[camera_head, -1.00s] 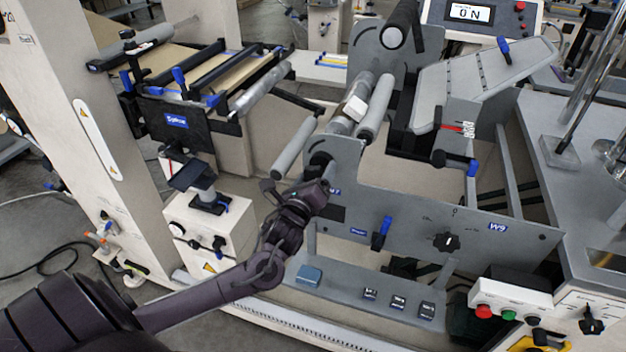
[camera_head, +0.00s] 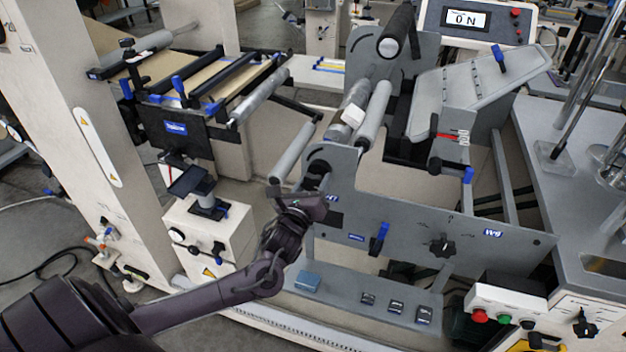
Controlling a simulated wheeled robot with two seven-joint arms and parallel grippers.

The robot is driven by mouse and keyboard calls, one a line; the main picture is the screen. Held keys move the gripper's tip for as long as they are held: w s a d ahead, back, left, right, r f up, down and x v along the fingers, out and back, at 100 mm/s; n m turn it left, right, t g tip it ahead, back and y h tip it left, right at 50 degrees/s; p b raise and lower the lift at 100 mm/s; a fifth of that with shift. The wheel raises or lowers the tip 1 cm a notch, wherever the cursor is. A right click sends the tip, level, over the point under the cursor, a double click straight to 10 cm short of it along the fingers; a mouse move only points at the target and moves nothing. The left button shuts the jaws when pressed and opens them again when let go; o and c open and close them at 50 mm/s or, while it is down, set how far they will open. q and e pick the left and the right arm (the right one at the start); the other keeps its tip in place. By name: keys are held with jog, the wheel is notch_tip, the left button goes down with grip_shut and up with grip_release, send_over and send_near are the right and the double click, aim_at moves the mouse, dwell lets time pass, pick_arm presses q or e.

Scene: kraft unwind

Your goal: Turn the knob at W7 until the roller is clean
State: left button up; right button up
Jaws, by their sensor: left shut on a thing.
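My left gripper (camera_head: 312,196) is at the left end of the grey side plate (camera_head: 400,222), below the black roller end. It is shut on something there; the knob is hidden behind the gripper. Part of a blue label shows just beside the gripper and is mostly covered. The grey roller (camera_head: 373,117) lies behind the plate. Next to it is a second roller (camera_head: 353,103) with a white patch (camera_head: 352,117) on its surface. From here I cannot tell how clean the rollers are. My right gripper is not in view.
A black knob (camera_head: 441,246) sits near the W9 label (camera_head: 492,233) on the same plate. A blue-handled lever (camera_head: 379,238) stands between. A white button box (camera_head: 505,300) is at lower right. A display (camera_head: 466,19) reads 0 N.

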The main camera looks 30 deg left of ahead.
pick_arm(q)
jog(key=shift+m+p, duration=0.5)
jog(key=shift+m, duration=0.5)
jog(key=shift+r+m+p, duration=0.15)
jog(key=shift+m+p, duration=0.55)
jog(key=shift+m, duration=0.2)
jog(key=m+p, duration=0.1)
jog(key=m, duration=0.1)
jog(key=shift+m+p, duration=0.3)
jog(key=shift+m, duration=0.4)
jog(key=shift+m+p, duration=1.5)
jog(key=shift+m, duration=0.1)
jog(key=shift+m+p, duration=0.8)
jog(key=shift+p, duration=0.1)
jog(key=shift+f, duration=0.2)
jog(key=o, duration=1)
